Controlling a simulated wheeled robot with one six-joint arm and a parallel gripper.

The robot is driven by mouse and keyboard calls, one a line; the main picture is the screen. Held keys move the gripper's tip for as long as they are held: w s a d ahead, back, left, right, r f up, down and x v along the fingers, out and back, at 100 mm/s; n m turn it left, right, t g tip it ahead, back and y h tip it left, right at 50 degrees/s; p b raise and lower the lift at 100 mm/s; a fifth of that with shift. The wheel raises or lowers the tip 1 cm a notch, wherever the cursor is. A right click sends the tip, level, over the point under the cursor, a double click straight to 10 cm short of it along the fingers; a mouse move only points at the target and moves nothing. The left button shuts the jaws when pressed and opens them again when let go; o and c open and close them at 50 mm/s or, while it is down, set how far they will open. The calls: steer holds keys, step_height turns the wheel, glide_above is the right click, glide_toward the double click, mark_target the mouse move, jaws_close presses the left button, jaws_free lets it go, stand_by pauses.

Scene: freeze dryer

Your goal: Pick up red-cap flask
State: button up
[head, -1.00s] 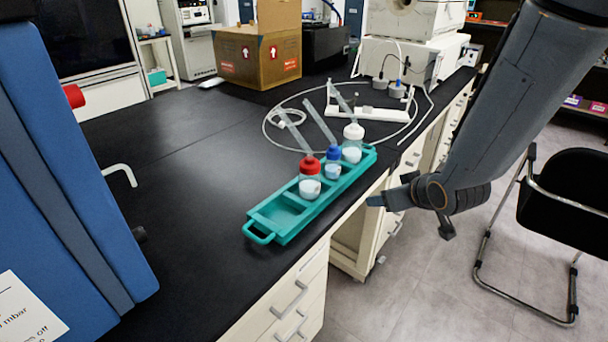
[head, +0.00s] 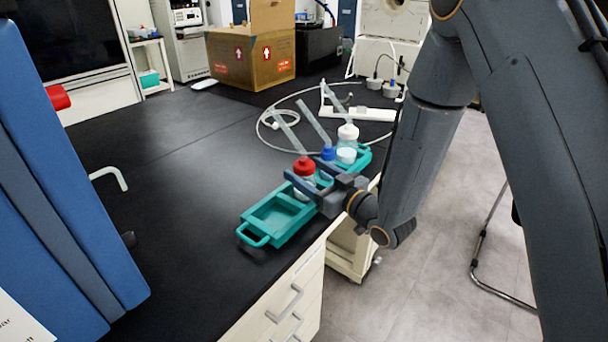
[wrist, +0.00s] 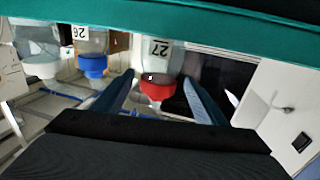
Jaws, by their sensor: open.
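The red-cap flask (head: 305,168) stands upright in the teal rack, with its lower part partly hidden by my gripper. My gripper (head: 301,173) is open, reaching in from the right with one finger on either side of the flask. In the wrist view, which looks upside down, the red-cap flask (wrist: 158,62) bears the label 27. It lies between the two open fingers (wrist: 158,80), near their tips, with its red cap there. I cannot tell whether either finger touches it.
The teal rack (head: 243,224) lies along the black bench's right edge. The blue-cap flask (head: 328,153) and white-cap flask (head: 347,135) stand close behind. Clear tubes lean over the flasks, and a looped hose (head: 262,130) lies beyond. The bench left of the rack is clear.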

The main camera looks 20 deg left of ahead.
mark_target(295, 162)
steer(key=shift+p+x, duration=0.8)
steer(key=shift+x, duration=2)
steer(key=shift+w+d, duration=0.1)
steer(key=c, duration=1.6)
